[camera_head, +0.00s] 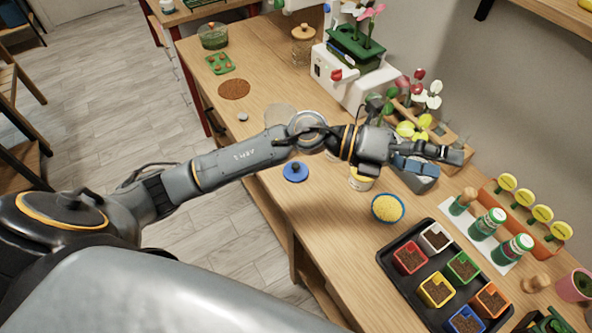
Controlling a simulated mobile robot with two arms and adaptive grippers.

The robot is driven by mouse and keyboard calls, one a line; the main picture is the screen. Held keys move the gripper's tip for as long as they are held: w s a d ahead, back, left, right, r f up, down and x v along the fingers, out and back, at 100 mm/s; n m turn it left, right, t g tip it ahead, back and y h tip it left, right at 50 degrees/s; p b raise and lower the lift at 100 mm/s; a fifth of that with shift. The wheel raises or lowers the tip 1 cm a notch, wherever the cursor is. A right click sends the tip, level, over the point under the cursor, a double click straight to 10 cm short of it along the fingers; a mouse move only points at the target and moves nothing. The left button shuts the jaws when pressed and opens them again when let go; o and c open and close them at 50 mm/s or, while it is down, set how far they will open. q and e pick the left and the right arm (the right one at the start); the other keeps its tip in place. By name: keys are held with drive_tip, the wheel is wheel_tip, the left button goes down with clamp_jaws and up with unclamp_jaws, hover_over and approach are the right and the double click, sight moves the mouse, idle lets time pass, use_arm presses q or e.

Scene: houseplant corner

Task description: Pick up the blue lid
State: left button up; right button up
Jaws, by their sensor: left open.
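The blue lid (295,171) is a small round disc with a raised knob. It lies flat near the front edge of the wooden table, just below my left forearm in the picture. My left gripper (457,156) is open, with nothing seen between its fingers. It is well to the right of the lid, over the back part of the table. My left arm crosses the middle of the view. My right gripper does not show.
A pale tub (360,181) is partly hidden under my left wrist. A black tray (388,262) holds several coloured pots. Green-capped bottles (487,224) stand farther right.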

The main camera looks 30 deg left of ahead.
use_arm(q)
drive_tip(key=a+f+m+g+y, duration=0.35)
drive_tip(key=a+f+y, duration=0.2)
drive_tip(key=f, duration=0.25)
drive_tip(key=y, duration=1.3)
approach(296, 165)
drive_tip(key=shift+m+t, duration=0.25)
drive_tip(key=shift+m, duration=0.2)
drive_tip(key=f, duration=0.1)
drive_tip(key=f+p, duration=0.1)
drive_tip(key=f, duration=0.1)
drive_tip(key=f+p, duration=0.1)
drive_tip(key=shift+s+a+f, duration=0.25)
drive_tip(key=shift+f, duration=0.15)
wheel_tip(296, 165, down, 5)
drive_tip(key=p, duration=0.3)
drive_tip(key=shift+r, duration=0.2)
drive_tip(key=shift+f, duration=0.55)
drive_tip(key=c, duration=1)
drive_tip(key=shift+c, duration=0.3)
